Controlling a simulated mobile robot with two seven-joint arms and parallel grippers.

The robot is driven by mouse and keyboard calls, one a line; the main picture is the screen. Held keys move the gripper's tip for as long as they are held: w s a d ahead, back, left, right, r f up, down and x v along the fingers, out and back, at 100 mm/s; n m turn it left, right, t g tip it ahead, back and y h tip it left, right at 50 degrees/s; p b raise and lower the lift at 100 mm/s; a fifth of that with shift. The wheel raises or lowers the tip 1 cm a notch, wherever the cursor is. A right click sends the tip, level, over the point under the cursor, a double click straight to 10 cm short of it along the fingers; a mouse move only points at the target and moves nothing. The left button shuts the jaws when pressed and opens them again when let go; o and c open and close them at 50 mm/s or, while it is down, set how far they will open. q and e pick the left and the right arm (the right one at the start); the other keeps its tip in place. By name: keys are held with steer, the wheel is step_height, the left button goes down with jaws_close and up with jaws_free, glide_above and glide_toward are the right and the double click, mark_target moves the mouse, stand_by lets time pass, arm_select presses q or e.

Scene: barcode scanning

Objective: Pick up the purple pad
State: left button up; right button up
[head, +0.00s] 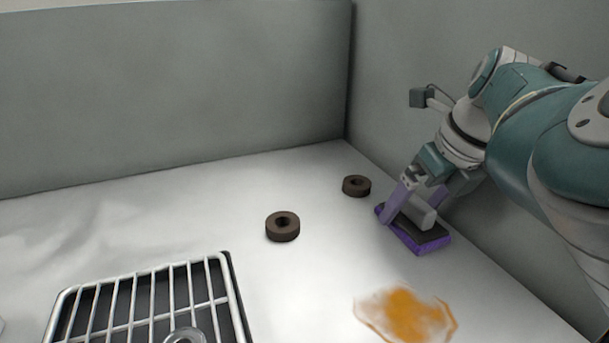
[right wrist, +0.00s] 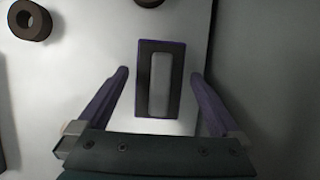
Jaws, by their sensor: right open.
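The purple pad (head: 433,246) lies on the white surface near the right wall, with a dark top and a grey block-like handle (head: 422,215) on it. In the right wrist view the pad (right wrist: 145,85) shows as a dark rectangle with a thin purple edge, and its pale handle (right wrist: 159,84) runs along its middle. My right gripper (head: 416,208) is at the pad, with its purple fingers on either side of the handle. In the right wrist view the gripper (right wrist: 159,85) is open, with clear gaps between the fingers and the pad. My left gripper is not in view.
Two dark brown rings, one nearer (head: 283,227) and one farther (head: 356,186), lie left of the pad. An orange smear (head: 407,314) is on the surface in front of it. A metal rack (head: 150,300) sits at the lower left. Grey walls (head: 180,95) close the back and right.

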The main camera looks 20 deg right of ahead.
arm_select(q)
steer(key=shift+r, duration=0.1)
arm_select(e)
steer(key=shift+r, duration=0.1)
steer(key=c, duration=1.4)
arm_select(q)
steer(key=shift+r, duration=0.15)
arm_select(e)
steer(key=shift+r, duration=0.45)
arm_select(q)
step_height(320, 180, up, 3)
steer(key=p, duration=0.3)
arm_select(e)
step_height(320, 180, up, 27)
